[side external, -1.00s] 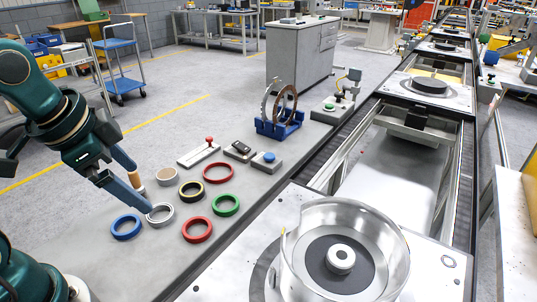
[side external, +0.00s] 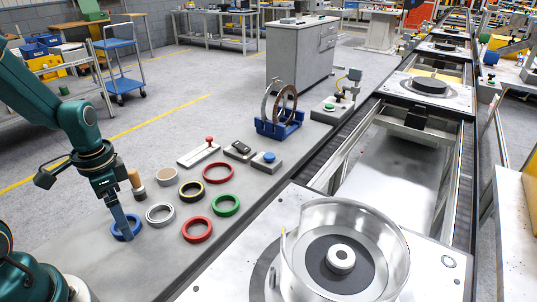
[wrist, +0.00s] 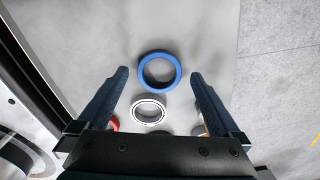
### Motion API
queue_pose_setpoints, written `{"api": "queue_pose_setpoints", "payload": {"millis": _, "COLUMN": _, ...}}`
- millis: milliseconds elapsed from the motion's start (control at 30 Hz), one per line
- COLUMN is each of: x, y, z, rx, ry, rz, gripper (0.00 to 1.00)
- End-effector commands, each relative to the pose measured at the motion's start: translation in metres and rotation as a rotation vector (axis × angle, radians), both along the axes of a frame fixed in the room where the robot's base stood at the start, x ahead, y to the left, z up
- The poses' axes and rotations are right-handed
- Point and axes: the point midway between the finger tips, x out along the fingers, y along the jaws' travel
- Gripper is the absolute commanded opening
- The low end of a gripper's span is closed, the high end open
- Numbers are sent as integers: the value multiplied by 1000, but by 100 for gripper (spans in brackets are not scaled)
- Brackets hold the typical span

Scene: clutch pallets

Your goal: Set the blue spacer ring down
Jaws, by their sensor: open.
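The blue spacer ring (side external: 136,225) lies flat on the grey bench at the left end of the group of rings. My gripper (side external: 124,235) points down over it, and a finger hides part of the ring in the side view. In the wrist view the blue ring (wrist: 158,86) shows whole between the tips of my open gripper (wrist: 159,74), with a gap on each side. I cannot tell the exact height of the fingertips above the bench.
A silver ring (side external: 160,214) lies close beside the blue one; it also shows in the wrist view (wrist: 149,122). Red (side external: 197,230), green (side external: 226,205) and black-yellow (side external: 191,191) rings lie further right. A wooden-handled tool (side external: 136,182) stands just behind my gripper.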

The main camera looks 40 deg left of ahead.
Motion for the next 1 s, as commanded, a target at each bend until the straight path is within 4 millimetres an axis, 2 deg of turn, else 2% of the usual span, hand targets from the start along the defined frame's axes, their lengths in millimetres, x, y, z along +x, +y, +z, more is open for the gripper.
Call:
{"api": "queue_pose_setpoints", "payload": {"millis": 167, "x": 0, "y": 0, "z": -11, "rx": -1, "ry": 1, "rz": -1, "gripper": 100}}
{"api": "queue_pose_setpoints", "payload": {"millis": 433, "x": 0, "y": 0, "z": -12, "rx": 1, "ry": 0, "rz": -1, "gripper": 100}}
{"api": "queue_pose_setpoints", "payload": {"millis": 467, "x": 0, "y": 0, "z": -12, "rx": 1, "ry": 0, "rz": -1, "gripper": 92}}
{"api": "queue_pose_setpoints", "payload": {"millis": 500, "x": 0, "y": 0, "z": -12, "rx": 1, "ry": 0, "rz": -1, "gripper": 77}}
{"api": "queue_pose_setpoints", "payload": {"millis": 633, "x": 0, "y": 0, "z": -12, "rx": 1, "ry": 0, "rz": -1, "gripper": 27}}
{"api": "queue_pose_setpoints", "payload": {"millis": 700, "x": 0, "y": 0, "z": -12, "rx": 1, "ry": 0, "rz": -1, "gripper": 13}}
{"api": "queue_pose_setpoints", "payload": {"millis": 1000, "x": 1, "y": 0, "z": -6, "rx": 3, "ry": -4, "rz": -1, "gripper": 12}}
